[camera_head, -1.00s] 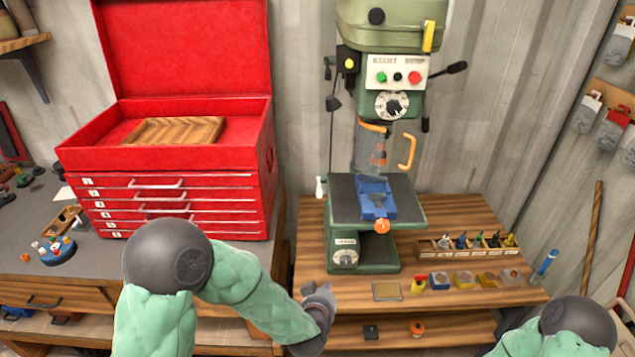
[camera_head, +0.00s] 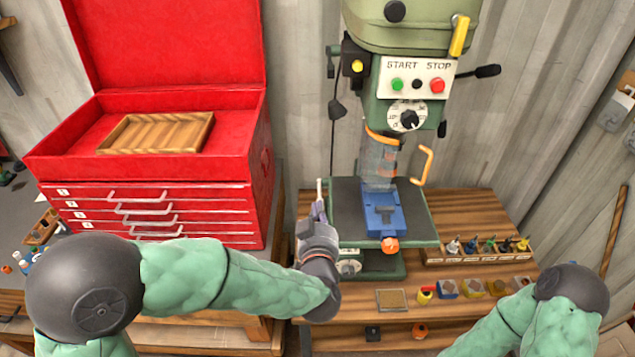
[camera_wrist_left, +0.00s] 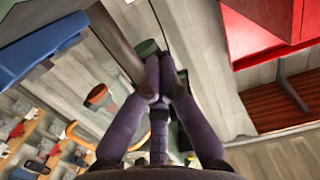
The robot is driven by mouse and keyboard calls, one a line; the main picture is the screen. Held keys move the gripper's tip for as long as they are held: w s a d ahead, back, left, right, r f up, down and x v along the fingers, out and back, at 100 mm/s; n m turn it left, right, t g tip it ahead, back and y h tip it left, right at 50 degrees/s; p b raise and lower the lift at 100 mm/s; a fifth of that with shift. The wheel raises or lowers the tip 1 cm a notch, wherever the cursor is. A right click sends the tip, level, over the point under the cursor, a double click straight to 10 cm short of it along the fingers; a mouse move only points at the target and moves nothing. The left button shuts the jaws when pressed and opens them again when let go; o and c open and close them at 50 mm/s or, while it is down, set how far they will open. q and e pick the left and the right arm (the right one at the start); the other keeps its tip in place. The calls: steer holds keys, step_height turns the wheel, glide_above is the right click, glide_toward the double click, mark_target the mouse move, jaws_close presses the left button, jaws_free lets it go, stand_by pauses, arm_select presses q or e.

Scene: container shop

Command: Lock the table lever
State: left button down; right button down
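The green drill press stands at the middle right of the head view, with its dark table (camera_head: 352,222) carrying a blue vise (camera_head: 383,215). I cannot make out a table lever in either view; the side and back of the column below the table are mostly hidden. My left gripper (camera_head: 319,207) is just left of the table's edge, fingers pointing up. In the left wrist view its dark fingers (camera_wrist_left: 163,62) converge with tips together, and nothing is clearly held between them. Whether they touch the press cannot be told. My right gripper is out of view.
A thin white object (camera_head: 319,188) is by the left fingertips. A wooden rack (camera_head: 475,257) of small tools and several small blocks lie on the wooden bench (camera_head: 455,207) to the right.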

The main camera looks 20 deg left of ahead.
arm_select(q)
steer(key=x, duration=1)
steer(key=shift+r+b, duration=0.15)
steer(key=shift+b, duration=0.2)
steer(key=f, duration=0.1)
steer(key=s+f, duration=0.1)
steer(key=shift+d+f+b, duration=0.1)
steer(key=shift+f+b, duration=0.2)
steer(key=shift+f, duration=0.1)
steer(key=shift+s+f, duration=0.2)
steer(key=shift+f, duration=0.25)
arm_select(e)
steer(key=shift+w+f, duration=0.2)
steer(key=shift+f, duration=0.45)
